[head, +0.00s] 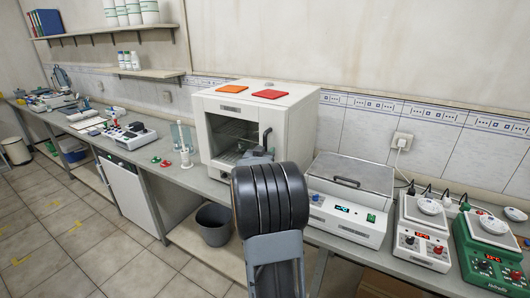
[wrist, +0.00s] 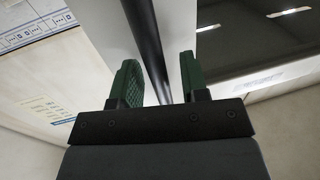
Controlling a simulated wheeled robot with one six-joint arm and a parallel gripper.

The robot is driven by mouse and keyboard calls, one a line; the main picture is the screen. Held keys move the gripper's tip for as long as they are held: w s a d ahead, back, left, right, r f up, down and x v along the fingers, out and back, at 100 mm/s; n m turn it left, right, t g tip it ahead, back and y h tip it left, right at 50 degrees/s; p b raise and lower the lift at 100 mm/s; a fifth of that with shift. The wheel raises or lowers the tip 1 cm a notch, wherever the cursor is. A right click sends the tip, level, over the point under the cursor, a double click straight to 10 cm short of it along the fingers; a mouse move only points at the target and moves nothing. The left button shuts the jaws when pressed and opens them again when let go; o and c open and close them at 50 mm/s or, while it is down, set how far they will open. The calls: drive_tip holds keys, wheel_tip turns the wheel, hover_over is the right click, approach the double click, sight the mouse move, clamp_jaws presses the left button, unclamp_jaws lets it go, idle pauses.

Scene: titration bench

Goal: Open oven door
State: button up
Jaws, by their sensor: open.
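The oven (head: 297,125) is a white box on the bench, and wire racks show behind its dark front window. Its door (head: 213,129) looks closed. The black bar handle (head: 266,137) is upright at the door's right side. My gripper (head: 257,155) is at the handle's lower part, partly hidden behind my arm. In the wrist view, the dark handle (wrist: 147,45) runs between the two green fingers of my gripper (wrist: 158,62). The fingers are open, with a gap visible on each side of the bar.
Orange (head: 232,88) and red (head: 269,94) pads lie on the oven top. A lidded white heating unit (head: 346,217) stands to its right, with a white balance (head: 424,238) and a green device (head: 487,255) beyond. A grey bin (head: 214,224) is below the bench.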

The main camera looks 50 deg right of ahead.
drive_tip(key=shift+c, duration=0.5)
clamp_jaws()
